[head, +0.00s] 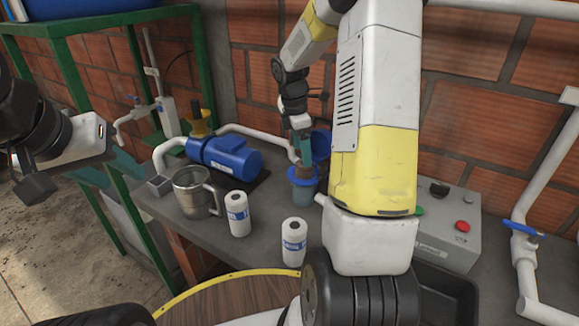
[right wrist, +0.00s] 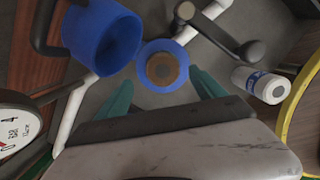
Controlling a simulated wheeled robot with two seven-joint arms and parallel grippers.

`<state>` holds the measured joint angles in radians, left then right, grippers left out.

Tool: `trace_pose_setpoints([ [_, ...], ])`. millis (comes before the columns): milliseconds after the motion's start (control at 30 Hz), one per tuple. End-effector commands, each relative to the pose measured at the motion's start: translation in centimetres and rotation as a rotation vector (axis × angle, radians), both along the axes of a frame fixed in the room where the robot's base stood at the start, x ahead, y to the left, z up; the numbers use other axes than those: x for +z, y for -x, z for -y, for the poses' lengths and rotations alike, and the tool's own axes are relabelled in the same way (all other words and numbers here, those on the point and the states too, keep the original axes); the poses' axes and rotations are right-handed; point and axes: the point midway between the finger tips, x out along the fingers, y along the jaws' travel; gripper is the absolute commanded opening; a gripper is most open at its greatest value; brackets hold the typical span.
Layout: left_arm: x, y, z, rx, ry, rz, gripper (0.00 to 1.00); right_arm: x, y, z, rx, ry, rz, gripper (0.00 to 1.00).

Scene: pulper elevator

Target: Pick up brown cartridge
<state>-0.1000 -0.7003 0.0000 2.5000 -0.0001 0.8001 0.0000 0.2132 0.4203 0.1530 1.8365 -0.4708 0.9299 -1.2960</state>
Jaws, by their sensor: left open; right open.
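The brown cartridge (right wrist: 162,69) stands upright in a blue-rimmed filter housing (right wrist: 153,47); only its round top shows in the right wrist view. In the head view the cartridge (head: 304,173) sits in the blue housing (head: 303,190) on the table. My right gripper (head: 300,143) is above it, pointing down. In the right wrist view its teal fingers are apart, with the cartridge beyond the gap and nothing held. My left gripper (head: 98,173) is open and empty at the far left, off the table, partly hidden.
A blue cap-like part (right wrist: 103,38) is close beside the housing. On the grey table are two white rolls (head: 237,213) (head: 293,242), a metal jug (head: 191,192), a blue motor (head: 225,157) and a control box (head: 449,230). A brick wall stands behind.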

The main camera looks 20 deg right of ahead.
Motion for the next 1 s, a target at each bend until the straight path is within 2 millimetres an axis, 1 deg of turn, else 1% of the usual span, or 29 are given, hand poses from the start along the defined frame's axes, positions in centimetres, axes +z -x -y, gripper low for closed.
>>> trace_pose_setpoints([
  [233, 0.0, 0.0, 0.0, 0.0, 0.0, 0.0, 0.45, -3.4, 0.6, 0.7, -0.003, 0.0, -0.005, 0.79],
  [333, 0.0, 0.0, 0.0, 0.0, 0.0, 0.0, 0.45, -4.7, 0.6, 0.8, -0.001, -0.001, -0.003, 0.79],
  [467, 0.0, 0.0, 0.0, 0.0, 0.0, 0.0, 0.45, -5.5, 0.6, 1.0, -0.002, 0.0, -0.001, 0.79],
  [667, 0.0, 0.0, 0.0, 0.0, 0.0, 0.0, 0.45, -5.5, 0.5, 1.0, -0.002, 0.0, 0.0, 0.79],
  [767, 0.0, 0.0, 0.0, 0.0, 0.0, 0.0, 0.45, -5.5, 0.5, 1.0, -0.002, 0.0, 0.0, 0.62],
  [900, 0.0, 0.0, 0.0, 0.0, 0.0, 0.0, 0.45, -5.5, 0.5, 1.0, -0.002, 0.0, 0.0, 0.34],
  [967, 0.0, 0.0, 0.0, 0.0, 0.0, 0.0, 0.45, -5.5, 0.5, 1.0, -0.002, 0.0, 0.0, 0.22],
  [1000, 0.0, 0.0, 0.0, 0.0, 0.0, 0.0, 0.45, -5.5, 0.5, 1.0, -0.002, 0.0, 0.0, 0.14],
])
